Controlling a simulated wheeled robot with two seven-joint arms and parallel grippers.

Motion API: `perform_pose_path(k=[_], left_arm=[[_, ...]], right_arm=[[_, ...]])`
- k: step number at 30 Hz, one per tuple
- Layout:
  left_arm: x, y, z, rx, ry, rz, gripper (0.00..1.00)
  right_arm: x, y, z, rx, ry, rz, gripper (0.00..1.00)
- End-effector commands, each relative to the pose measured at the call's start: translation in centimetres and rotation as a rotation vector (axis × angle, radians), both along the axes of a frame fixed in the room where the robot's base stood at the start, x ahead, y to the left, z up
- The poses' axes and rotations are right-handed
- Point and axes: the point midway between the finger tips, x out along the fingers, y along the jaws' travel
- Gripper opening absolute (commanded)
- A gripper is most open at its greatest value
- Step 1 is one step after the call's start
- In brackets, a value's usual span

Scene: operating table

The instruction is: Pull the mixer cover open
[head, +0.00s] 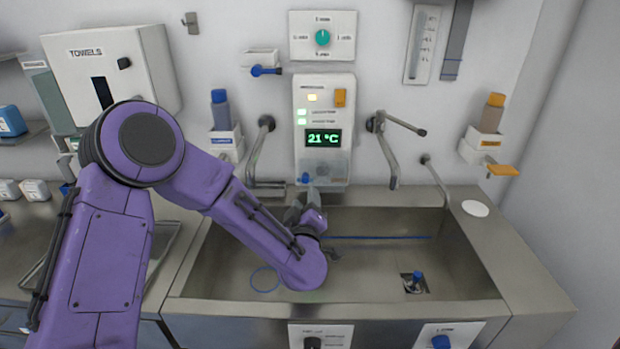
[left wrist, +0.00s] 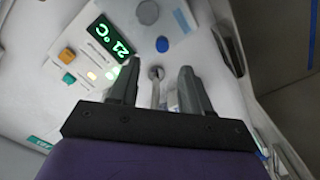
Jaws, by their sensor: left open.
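The mixer is a white wall panel (head: 322,108) with a green "21 °C" display, lit buttons and an orange switch. It also shows close up and rotated in the left wrist view (left wrist: 120,20). I cannot clearly make out which part is its cover or whether it stands open. My left gripper (head: 310,194) is just below the panel's lower end, above the back of the sink. In the left wrist view my left gripper (left wrist: 158,68) is open, with a thin metal rod with a round end (left wrist: 156,74) showing between its fingers. Contact is not visible. My right gripper is out of view.
A steel sink (head: 470,260) lies below the panel. Metal taps (head: 387,150) and (head: 262,140) flank it on the wall. Bottle holders (head: 226,138) and (head: 482,143) hang at both sides. A towel dispenser (head: 140,75) is at the left.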

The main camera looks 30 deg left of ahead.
Motion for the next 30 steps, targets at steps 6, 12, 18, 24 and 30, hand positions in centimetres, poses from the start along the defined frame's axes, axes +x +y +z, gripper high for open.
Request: perform_pose_path(k=[6,12,18,24,30], left_arm=[[4.5,2.4,0.3,-0.002,0.001,0.005,0.48],[7.1,3.4,0.1,0.001,0.001,0.001,0.48],[7.6,3.5,0.0,0.001,0.001,-0.002,0.48],[7.5,3.5,0.0,0.0,0.002,-0.003,0.19],[7.6,3.4,0.0,0.001,0.001,-0.004,0.0]], right_arm=[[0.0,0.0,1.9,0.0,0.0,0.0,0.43],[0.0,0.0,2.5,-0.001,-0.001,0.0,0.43],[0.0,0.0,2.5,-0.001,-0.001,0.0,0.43],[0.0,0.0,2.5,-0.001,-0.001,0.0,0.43],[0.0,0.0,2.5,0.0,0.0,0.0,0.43]])
